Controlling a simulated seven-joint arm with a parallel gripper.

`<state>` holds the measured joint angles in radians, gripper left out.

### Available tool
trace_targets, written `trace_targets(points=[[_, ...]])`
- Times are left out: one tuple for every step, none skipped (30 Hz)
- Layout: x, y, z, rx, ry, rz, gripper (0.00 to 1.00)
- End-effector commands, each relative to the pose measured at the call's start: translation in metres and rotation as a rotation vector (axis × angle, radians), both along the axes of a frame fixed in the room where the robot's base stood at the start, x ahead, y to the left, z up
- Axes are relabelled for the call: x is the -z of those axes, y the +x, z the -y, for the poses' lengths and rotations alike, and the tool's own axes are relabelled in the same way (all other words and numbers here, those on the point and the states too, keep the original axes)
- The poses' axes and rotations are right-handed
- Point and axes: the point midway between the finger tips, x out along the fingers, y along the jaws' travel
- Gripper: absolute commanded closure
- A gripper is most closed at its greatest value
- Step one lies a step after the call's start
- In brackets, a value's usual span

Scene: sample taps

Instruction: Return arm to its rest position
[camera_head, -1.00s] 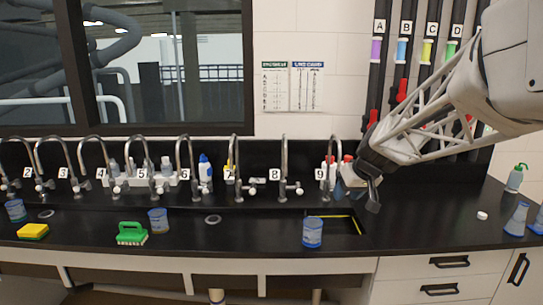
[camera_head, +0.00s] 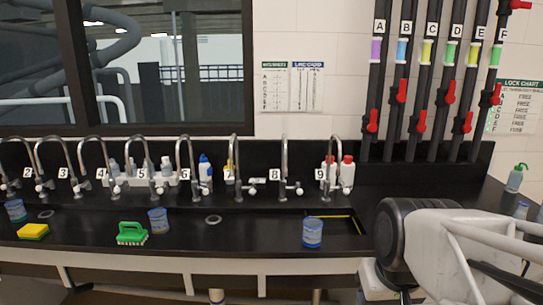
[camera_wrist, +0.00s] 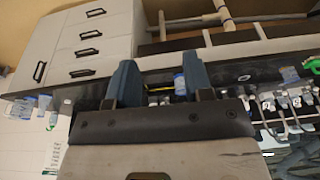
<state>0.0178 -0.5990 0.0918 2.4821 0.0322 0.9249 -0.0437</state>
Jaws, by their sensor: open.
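My gripper (camera_wrist: 158,80) shows in the wrist view with its two blue-grey fingers apart and nothing between them. In the head view my arm fills the lower right corner, and the fingers cannot be made out there. A blue beaker (camera_head: 312,233) stands on the black counter (camera_head: 270,240) before the tap labelled 9 (camera_head: 322,174). In the wrist view the counter and drawers (camera_wrist: 88,52) appear turned over, some way beyond the fingers.
A row of numbered taps lines the back. A green brush (camera_head: 131,233), a second beaker (camera_head: 158,220) and a yellow sponge (camera_head: 33,231) are on the left. Red-handled pipes (camera_head: 401,91) hang at the right. A green-capped bottle (camera_head: 515,178) stands far right.

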Motion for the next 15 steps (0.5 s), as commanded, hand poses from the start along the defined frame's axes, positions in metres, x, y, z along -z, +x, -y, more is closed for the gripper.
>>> trace_targets(points=[[0.003, -0.009, 0.000, 0.008, -0.007, -0.002, 0.53], [0.005, -0.014, 0.001, 0.014, -0.011, -0.004, 0.53], [0.006, -0.019, 0.002, 0.019, -0.016, -0.005, 0.53], [0.007, -0.021, 0.002, 0.023, -0.019, -0.006, 0.53], [0.008, -0.024, 0.002, 0.027, -0.021, -0.007, 0.53], [0.009, -0.026, 0.002, 0.030, -0.023, -0.009, 0.53], [0.010, -0.027, 0.003, 0.032, -0.024, -0.010, 0.53], [0.010, -0.028, 0.003, 0.033, -0.025, -0.010, 0.53], [0.011, -0.029, 0.003, 0.033, -0.025, -0.011, 0.53], [0.011, -0.029, 0.003, 0.034, -0.026, -0.011, 0.53], [0.011, -0.029, 0.003, 0.034, -0.026, -0.011, 0.53], [0.011, -0.028, 0.003, 0.034, -0.026, -0.011, 0.53], [0.011, -0.028, 0.003, 0.034, -0.025, -0.011, 0.53], [0.010, -0.028, 0.003, 0.033, -0.025, -0.011, 0.53], [0.010, -0.028, 0.003, 0.033, -0.025, -0.010, 0.53]])
